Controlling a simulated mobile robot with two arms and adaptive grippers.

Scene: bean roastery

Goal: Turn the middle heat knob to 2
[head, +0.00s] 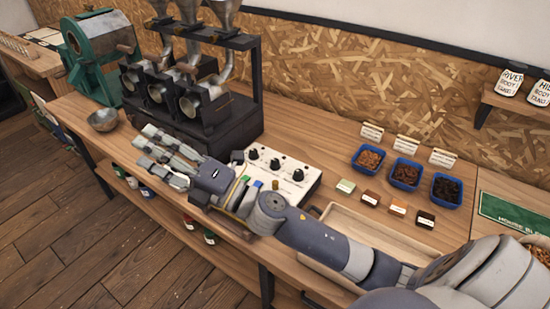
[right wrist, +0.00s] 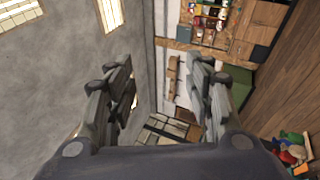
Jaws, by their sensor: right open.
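The white control box (head: 312,190) stands on the wooden counter, with three black knobs in a row on its top. The middle heat knob (head: 275,163) is visible, but its pointer and the scale marks are too small to read. My right gripper (head: 142,146) is left of the box, its fingers pointing left in front of the black roaster. It is open and empty, and not touching any knob. My left gripper is not in view.
A black sample roaster (head: 225,122) stands behind my gripper, and a metal bowl (head: 102,120) is to its left. Blue trays of beans (head: 405,174), small label blocks (head: 371,198) and a wooden tray (head: 340,215) are right of the box. The roaster closely borders the box's left side.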

